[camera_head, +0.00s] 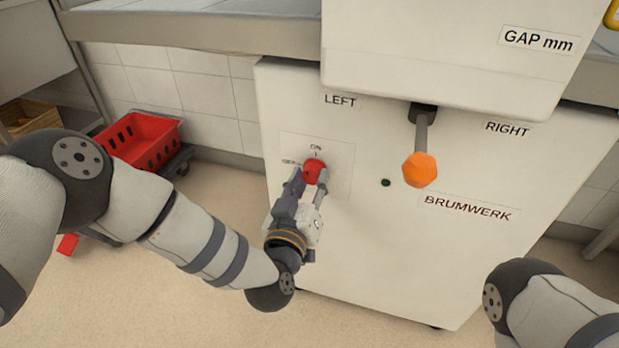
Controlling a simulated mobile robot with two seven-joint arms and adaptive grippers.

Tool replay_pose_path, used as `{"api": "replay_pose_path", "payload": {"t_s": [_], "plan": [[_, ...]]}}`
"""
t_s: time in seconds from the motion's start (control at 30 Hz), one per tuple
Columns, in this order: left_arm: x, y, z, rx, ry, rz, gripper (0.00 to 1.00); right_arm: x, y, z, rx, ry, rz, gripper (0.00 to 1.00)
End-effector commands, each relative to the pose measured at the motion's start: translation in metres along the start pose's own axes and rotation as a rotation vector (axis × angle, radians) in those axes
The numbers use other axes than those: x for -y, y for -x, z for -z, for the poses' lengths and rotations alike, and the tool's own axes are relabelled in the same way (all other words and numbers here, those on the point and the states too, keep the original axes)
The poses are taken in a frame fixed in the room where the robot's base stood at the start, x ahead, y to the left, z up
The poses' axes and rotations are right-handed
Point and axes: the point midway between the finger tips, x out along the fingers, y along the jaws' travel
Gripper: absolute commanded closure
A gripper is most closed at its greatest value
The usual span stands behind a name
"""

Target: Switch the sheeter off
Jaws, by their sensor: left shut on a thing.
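The sheeter (400,250) is a large pale cabinet lettered BRUMWERK. On its front at left is a red rotary switch knob (314,168), with an ON mark above it and a second mark at its left, partly covered. My left gripper (308,182) is shut on the red knob, reaching it from below, with a finger on either side. The fingers hide part of the knob, so I cannot tell clearly where it points. Of my right arm only a link shows at the lower right; its gripper is out of view.
A lever with an orange ball (419,169) hangs between the LEFT and RIGHT labels, right of the knob. A small dark green button (386,183) sits between them. A red crate (140,142) stands on a dolly at left. Open floor lies left of the cabinet.

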Motion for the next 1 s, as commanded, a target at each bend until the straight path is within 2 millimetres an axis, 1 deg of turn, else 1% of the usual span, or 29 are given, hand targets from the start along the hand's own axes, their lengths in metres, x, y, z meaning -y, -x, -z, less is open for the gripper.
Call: {"api": "replay_pose_path", "payload": {"t_s": [0.4, 0.8, 1.0], "plan": [[-0.0004, 0.0007, 0.0001, 0.033, 0.394, -0.004, 0.95, 0.0, 0.0092, -0.003, -0.012, 0.0, 0.0, 0.48], [0.0, 0.0008, -0.0004, 0.061, 0.755, -0.007, 0.95, 0.0, 0.0092, -0.0031, -0.012, 0.001, 0.0, 0.48], [-0.0001, 0.0009, -0.0004, 0.071, 0.893, -0.009, 0.95, 0.0, 0.0077, -0.0026, -0.01, 0.001, 0.0, 0.48]]}}
